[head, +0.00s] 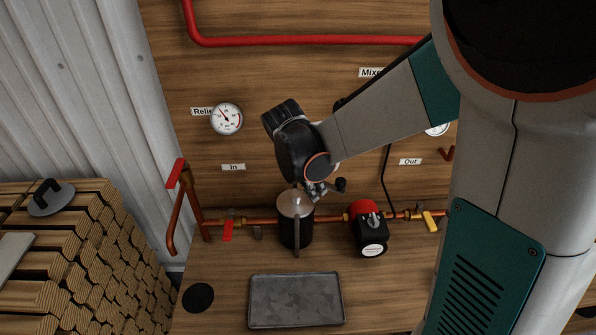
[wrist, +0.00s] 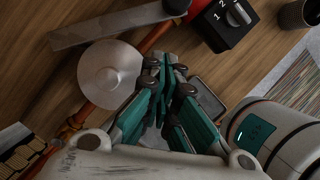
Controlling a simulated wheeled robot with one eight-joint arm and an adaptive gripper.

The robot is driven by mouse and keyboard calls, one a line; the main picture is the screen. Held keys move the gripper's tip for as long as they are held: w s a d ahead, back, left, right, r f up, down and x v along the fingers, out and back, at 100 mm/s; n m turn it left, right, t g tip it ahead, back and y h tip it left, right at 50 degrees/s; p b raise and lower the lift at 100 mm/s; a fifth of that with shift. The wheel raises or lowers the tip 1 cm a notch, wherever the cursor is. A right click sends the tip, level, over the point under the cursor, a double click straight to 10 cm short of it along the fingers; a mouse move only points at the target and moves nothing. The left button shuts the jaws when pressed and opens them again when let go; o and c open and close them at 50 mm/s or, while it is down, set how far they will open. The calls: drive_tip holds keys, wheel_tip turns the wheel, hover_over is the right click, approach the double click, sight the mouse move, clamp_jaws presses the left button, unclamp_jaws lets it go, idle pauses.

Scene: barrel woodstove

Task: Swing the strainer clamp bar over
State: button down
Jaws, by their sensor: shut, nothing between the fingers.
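The strainer is a dark cylinder (head: 295,232) with a grey metal lid (head: 294,203), set in the copper pipe. In the wrist view the lid is a pale round disc (wrist: 108,76). My gripper (head: 317,190) is above and slightly right of the lid. In the wrist view its fingers (wrist: 166,66) are together and empty, beside the lid, apart from the bar.
A red and black pump (head: 369,228) stands right of the strainer. A red-handled valve (head: 228,229) is left and a yellow-handled valve (head: 430,218) is right on the pipe. A grey tray (head: 296,300) lies in front. Firewood (head: 85,250) is stacked at left.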

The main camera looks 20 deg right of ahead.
sight(335, 187)
drive_tip(key=shift+w+d+r, duration=0.1)
drive_tip(key=shift+w+d, duration=0.1)
drive_tip(key=shift+d, duration=0.7)
drive_tip(key=shift+w+d, duration=0.15)
drive_tip(key=shift+d, duration=0.7)
drive_tip(key=shift+n+t, duration=0.3)
drive_tip(key=shift+n, duration=0.4)
drive_tip(key=w+d, duration=0.1)
drive_tip(key=d, duration=0.1)
drive_tip(key=w+d, duration=0.1)
drive_tip(key=shift+w+d, duration=0.1)
drive_tip(key=shift+d, duration=0.3)
drive_tip(key=shift+w+d, duration=0.25)
drive_tip(key=shift+w, duration=0.05)
drive_tip(key=shift+s, duration=0.1)
drive_tip(key=shift+a, duration=0.1)
